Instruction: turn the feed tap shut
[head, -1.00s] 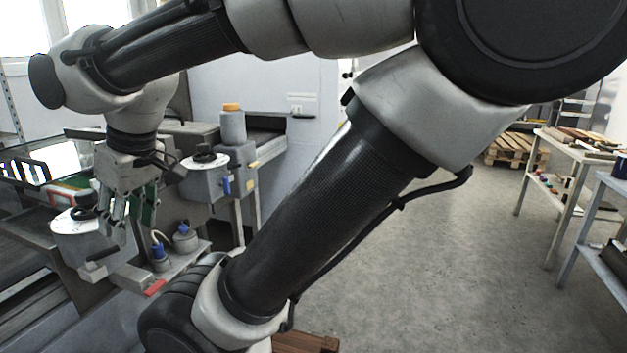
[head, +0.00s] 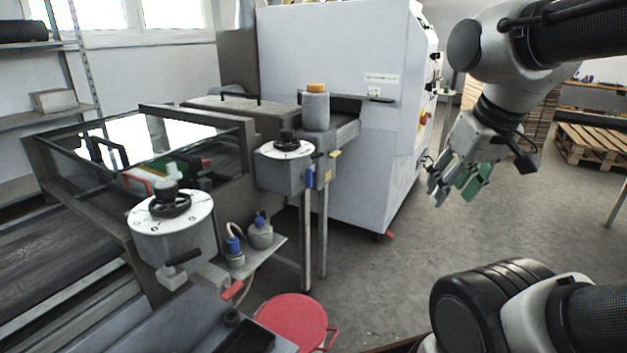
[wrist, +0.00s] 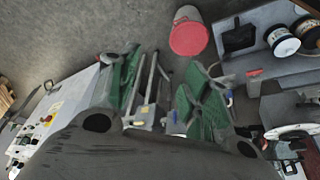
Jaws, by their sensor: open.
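No part is labelled as the feed tap, and I cannot tell for certain which one it is. Candidates in the head view are a red-handled lever (head: 232,291) on the grey block at the near dial unit, a black lever (head: 183,258) on that unit's front, and a blue handle (head: 309,178) below the far dial unit. My gripper (head: 455,190) is open and empty, hanging over the floor to the right of the machine, clear of all of these. Its green-padded fingers stand apart in the wrist view (wrist: 160,62).
The near dial (head: 170,207) and far dial (head: 287,150) carry black knobs. Small bottles with blue caps (head: 260,233) stand on a shelf between them. A red-topped bucket (head: 293,321) stands on the floor. A grey cabinet (head: 330,60) stands behind.

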